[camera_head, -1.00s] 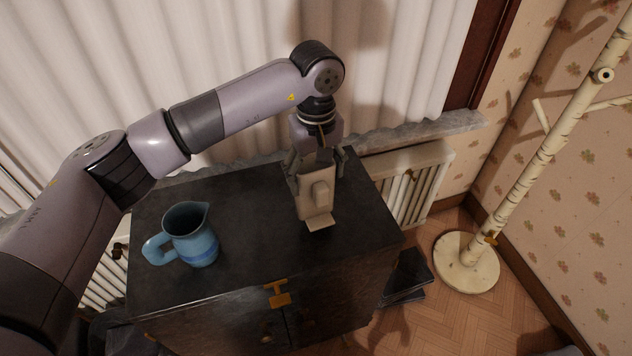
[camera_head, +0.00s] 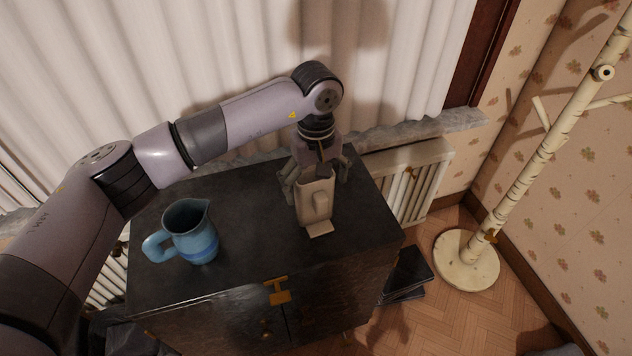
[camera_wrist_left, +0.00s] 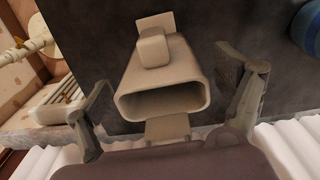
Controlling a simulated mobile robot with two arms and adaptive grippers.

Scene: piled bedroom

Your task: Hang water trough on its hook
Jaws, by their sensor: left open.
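The water trough is a beige, hollow box (camera_head: 315,203) with a flat tab at its front and a raised block on one face. It stands on the dark cabinet top (camera_head: 250,225). My left gripper (camera_head: 318,172) is above and behind it, pointing down. In the left wrist view the trough (camera_wrist_left: 163,75) lies between the two spread fingers (camera_wrist_left: 172,105), its open mouth facing me, with clear gaps on both sides. The trough's underside is hidden. I cannot tell which fitting in view is its hook. My right gripper is not in view.
A blue jug (camera_head: 193,235) stands left on the cabinet. A birch-like coat stand (camera_head: 520,175) with pegs (camera_head: 603,74) stands at right. A white radiator (camera_head: 425,180) and curtain (camera_head: 200,50) are behind. Dark books (camera_head: 408,272) lie on the floor.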

